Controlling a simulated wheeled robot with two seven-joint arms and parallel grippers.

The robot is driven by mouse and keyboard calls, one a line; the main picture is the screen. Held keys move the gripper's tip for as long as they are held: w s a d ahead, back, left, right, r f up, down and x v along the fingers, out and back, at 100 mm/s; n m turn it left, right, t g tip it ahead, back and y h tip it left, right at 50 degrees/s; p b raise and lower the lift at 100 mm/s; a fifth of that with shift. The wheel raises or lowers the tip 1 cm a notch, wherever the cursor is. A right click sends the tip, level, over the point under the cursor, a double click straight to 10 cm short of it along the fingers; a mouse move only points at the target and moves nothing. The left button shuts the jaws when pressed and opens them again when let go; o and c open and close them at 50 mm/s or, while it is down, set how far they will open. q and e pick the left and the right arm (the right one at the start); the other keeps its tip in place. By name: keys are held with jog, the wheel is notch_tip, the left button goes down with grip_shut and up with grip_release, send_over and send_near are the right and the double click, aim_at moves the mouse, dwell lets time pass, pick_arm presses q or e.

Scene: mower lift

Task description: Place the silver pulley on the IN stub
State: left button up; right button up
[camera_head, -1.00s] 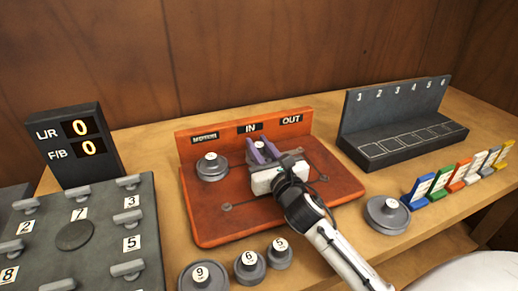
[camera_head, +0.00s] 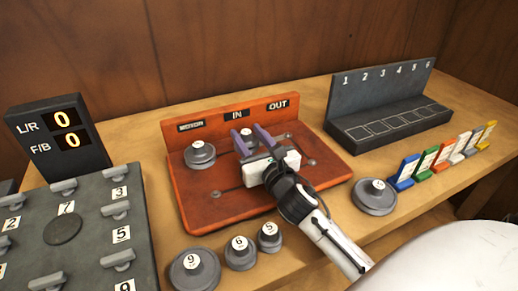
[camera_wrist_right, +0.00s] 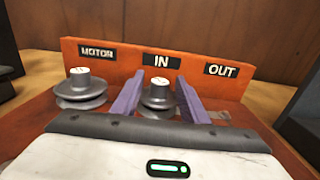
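A small silver pulley (camera_wrist_right: 158,98) sits below the IN label on the red-orange board (camera_head: 225,207), seated at the IN position as far as I can see; the stub itself is hidden. Its top also shows in the head view (camera_head: 246,145). My right gripper (camera_head: 254,137) has purple fingers standing one on each side of this pulley. In the right wrist view the fingers (camera_wrist_right: 158,95) are spread, with a narrow gap to the pulley. My left gripper is not in view.
A grey pulley (camera_head: 200,155) sits under the MOTOR label. Pulleys marked 9 (camera_head: 194,272), 6 (camera_head: 240,254) and 5 (camera_head: 269,238) stand in front of the board. Another pulley (camera_head: 374,196) lies right, near coloured cards (camera_head: 425,167) and a numbered rack (camera_head: 385,118).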

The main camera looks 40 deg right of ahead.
jog(key=v, duration=1)
jog(key=shift+s+b, duration=0.15)
jog(key=shift+b, duration=0.25)
